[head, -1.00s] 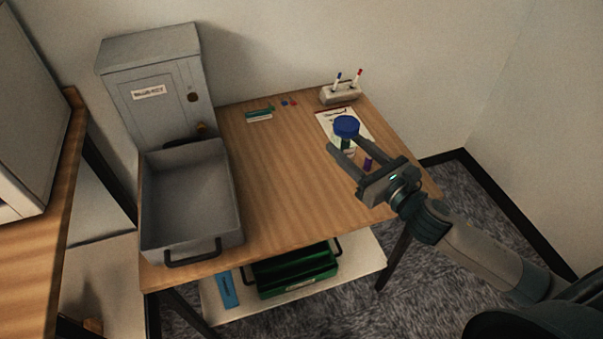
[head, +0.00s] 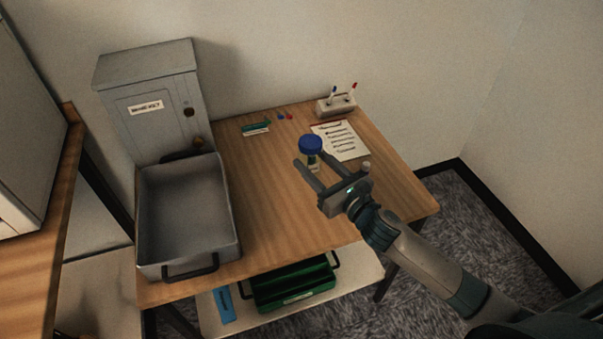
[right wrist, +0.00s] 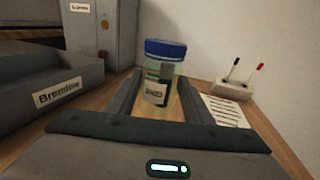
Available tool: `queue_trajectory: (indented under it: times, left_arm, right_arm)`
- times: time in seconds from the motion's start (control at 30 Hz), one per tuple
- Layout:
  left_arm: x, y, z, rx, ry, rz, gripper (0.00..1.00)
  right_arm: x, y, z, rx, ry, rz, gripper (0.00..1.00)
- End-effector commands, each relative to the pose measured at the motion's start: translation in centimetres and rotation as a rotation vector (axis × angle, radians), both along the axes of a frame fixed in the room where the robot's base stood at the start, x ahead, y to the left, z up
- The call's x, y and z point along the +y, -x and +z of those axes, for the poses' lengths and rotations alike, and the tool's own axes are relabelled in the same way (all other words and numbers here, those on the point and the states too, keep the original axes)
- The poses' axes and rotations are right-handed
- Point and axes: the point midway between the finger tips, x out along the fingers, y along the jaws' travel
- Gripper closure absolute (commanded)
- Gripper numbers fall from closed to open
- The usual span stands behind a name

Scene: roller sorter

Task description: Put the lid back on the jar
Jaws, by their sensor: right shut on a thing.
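The jar (right wrist: 155,95) is clear glass with a white label and something green inside. Its blue lid (right wrist: 165,50) sits on top of it in the right wrist view and looks level; I cannot tell how tightly it is seated. In the head view the blue lid (head: 311,145) shows above the jar (head: 314,163), over the table's right half. My right gripper (head: 312,169) has its two fingers around the jar, below the lid, and is shut on it. The fingers hide part of the jar's sides. My left gripper is not in view.
A grey cabinet (head: 155,110) and an open grey tray (head: 222,245) stand on the left of the table (head: 260,190). A printed sheet (head: 345,140) and a pen holder (head: 334,107) lie behind the gripper. A green crate (head: 290,290) is on the shelf below.

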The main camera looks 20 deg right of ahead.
Motion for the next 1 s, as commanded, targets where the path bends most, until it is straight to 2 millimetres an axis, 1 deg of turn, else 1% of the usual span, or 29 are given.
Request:
queue_trajectory:
  times: [0.03,0.13,0.3,0.67,0.77,1.0]
  left_arm:
    - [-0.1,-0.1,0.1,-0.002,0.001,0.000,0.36]
    - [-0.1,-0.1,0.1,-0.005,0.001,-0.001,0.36]
    - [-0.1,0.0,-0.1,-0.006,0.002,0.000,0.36]
    - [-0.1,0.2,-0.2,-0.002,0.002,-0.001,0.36]
    - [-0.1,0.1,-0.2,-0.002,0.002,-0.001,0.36]
    - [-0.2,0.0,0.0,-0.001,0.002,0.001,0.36]
  right_arm:
    - [0.7,-0.7,-0.4,-0.001,-0.004,-0.001,1.00]
    - [1.5,-1.8,-1.3,-0.001,-0.002,-0.002,1.00]
    - [2.4,-2.6,-2.0,-0.002,-0.001,0.000,1.00]
    - [2.4,-2.7,-2.2,-0.001,0.000,0.000,1.00]
    - [2.4,-2.7,-3.0,0.002,-0.002,-0.001,1.00]
    - [2.4,-2.6,-5.7,0.002,-0.003,-0.001,1.00]
